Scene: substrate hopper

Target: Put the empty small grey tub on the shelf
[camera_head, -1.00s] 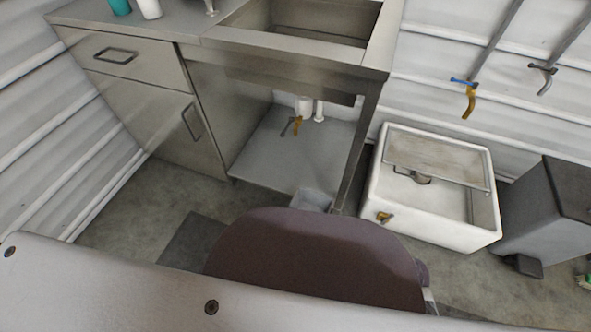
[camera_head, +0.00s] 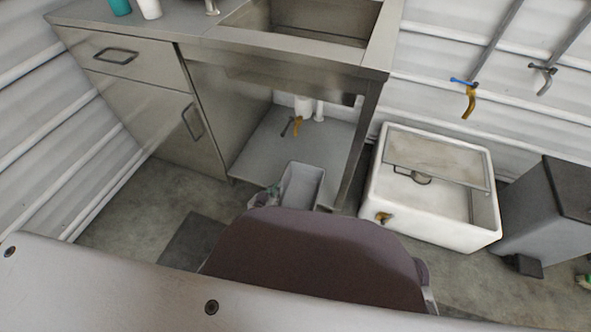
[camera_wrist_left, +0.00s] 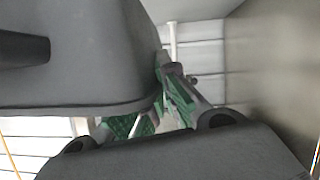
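The small grey tub (camera_head: 302,187) is in front of the open bay under the sink, tilted, with its open top towards the head camera; the inside that shows looks empty. My left gripper (camera_head: 268,195) is at the tub's left side, shut on its wall; my arm hides part of it. In the left wrist view the tub (camera_wrist_left: 80,60) fills the upper left, against the green finger pads (camera_wrist_left: 160,108). The shelf (camera_head: 262,142) is the low grey board under the sink, just behind the tub. My right gripper is not in view.
The sink unit's front leg (camera_head: 355,155) is right of the tub. A white basin (camera_head: 435,226) stands further right, near a grey pedal bin (camera_head: 545,215). The shelf's left part is clear.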

